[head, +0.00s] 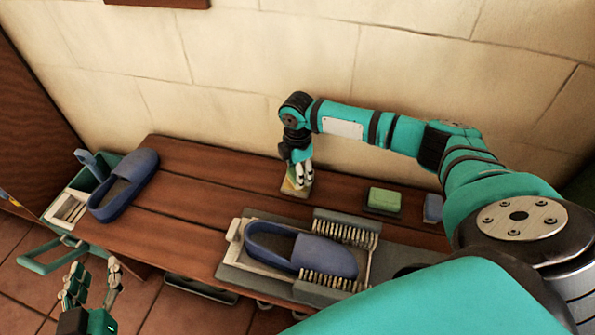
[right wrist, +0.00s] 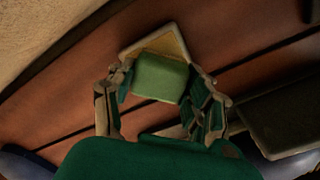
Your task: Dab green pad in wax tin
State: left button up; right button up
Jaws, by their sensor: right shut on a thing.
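My right gripper (head: 298,178) is at the back of the wooden bench and is shut on a green pad. In the right wrist view the pad (right wrist: 160,77) sits between the fingers (right wrist: 163,105). The wax tin (right wrist: 168,44), square with a pale rim and yellowish inside, lies just beyond and partly under the pad. In the head view the tin (head: 289,190) is mostly hidden by the fingers. I cannot tell whether the pad touches the wax. My left gripper (head: 92,285) is open and empty, off the bench's front left.
Another blue slipper (head: 124,185) is at the bench's left end beside a green caddy (head: 62,205). A green block (head: 384,199) and a blue block (head: 432,208) stand right of the tin. A wall is behind.

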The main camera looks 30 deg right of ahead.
pick_arm(q)
jog(key=shift+s+a+f+g, duration=0.15)
jog(key=shift+s+f+g, duration=0.15)
jog(key=shift+f, duration=0.2)
jog(key=shift+s+a+f+g, duration=0.1)
jog(key=shift+s+f+g, duration=0.05)
jog(key=shift+f+g, duration=0.3)
pick_arm(e)
jog(key=shift+s+f, duration=0.1)
jog(key=shift+f, duration=0.05)
dwell(2.4)
pick_arm(q)
jog(key=shift+s+f+y, duration=0.1)
jog(key=shift+y, duration=0.2)
